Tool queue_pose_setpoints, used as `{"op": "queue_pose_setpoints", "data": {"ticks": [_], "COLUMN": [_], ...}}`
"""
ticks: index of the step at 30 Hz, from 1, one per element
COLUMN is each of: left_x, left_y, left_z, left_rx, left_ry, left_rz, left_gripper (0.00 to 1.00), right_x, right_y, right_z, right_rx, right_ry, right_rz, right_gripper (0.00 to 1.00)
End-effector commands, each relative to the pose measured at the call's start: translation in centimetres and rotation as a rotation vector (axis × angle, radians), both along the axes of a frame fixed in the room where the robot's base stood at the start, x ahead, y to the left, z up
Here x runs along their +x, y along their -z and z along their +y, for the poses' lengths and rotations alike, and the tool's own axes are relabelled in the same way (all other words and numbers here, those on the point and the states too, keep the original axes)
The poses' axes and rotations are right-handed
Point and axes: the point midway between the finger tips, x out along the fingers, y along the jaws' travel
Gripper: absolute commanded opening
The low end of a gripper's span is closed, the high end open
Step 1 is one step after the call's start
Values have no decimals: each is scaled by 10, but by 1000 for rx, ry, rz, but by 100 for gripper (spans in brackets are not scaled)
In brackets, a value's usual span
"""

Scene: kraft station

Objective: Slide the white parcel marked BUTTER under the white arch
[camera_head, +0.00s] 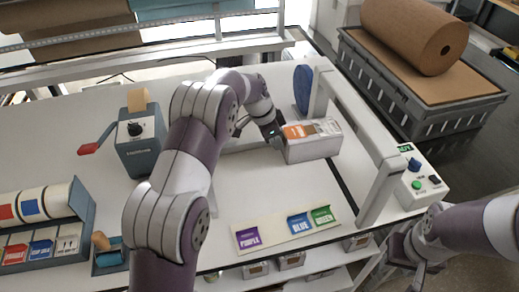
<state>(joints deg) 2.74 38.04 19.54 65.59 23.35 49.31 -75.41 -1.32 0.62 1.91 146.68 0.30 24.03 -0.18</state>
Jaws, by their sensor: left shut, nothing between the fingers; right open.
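A whitish box-shaped parcel (313,149) with an orange patch on top lies on the white table, right of centre. Its lettering is too small to read. The white arch (372,190) stands just to the parcel's right, with its beam running from the back towards the lower right. The parcel's right end is close to the arch opening. My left gripper (277,138) is shut and empty at the parcel's left end, seemingly against it. My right gripper (408,262) is open and empty, low at the right beyond the table's front edge, partly cut by the arm.
A control box (418,186) with buttons sits right of the arch. A blue disc (302,88) stands behind the parcel. Label cards lie on a strip (272,236) in front. A blue-grey dispenser (143,150) and a rack of rolls (80,212) stand left. A grey crate (440,105) holds a brown roll.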

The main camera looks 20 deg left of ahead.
Motion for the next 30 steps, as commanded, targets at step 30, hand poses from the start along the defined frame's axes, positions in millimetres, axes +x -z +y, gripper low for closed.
{"op": "queue_pose_setpoints", "data": {"ticks": [30], "left_x": [16], "left_y": [0], "left_z": [-26], "left_rx": [0], "left_ry": [0], "left_rz": [0], "left_gripper": [0], "right_x": [0], "right_y": [-5], "right_z": [0], "right_rx": [0], "right_ry": [0], "right_rz": [0], "right_gripper": [43]}}
